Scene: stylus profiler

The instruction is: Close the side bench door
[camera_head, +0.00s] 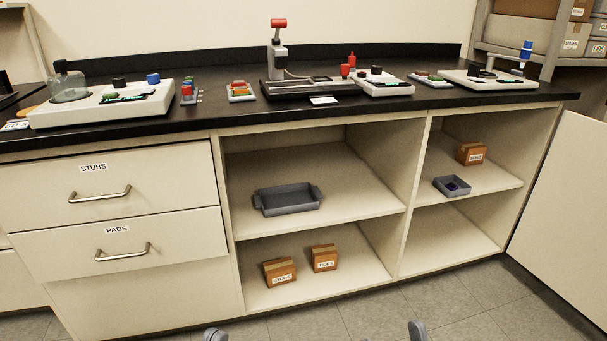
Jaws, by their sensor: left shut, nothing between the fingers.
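The side bench door (567,210) is a plain cream panel at the right edge of the head view. It stands swung open from the right end of the bench (533,160), so the shelves behind its opening are exposed. Its outer edge is cut off by the picture. My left gripper (215,335) shows only as a small grey tip at the bottom edge, shut and empty, well away from the door. A similar grey tip of my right gripper (417,331) shows at the bottom, also apart from the door. Its jaws cannot be made out.
Open shelves hold a grey tray (288,200), a small grey bin (452,187) and several brown boxes (279,271). Closed drawers (107,190) are at the left. Instruments stand on the black worktop (218,115). The tiled floor (455,300) before the bench looks clear.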

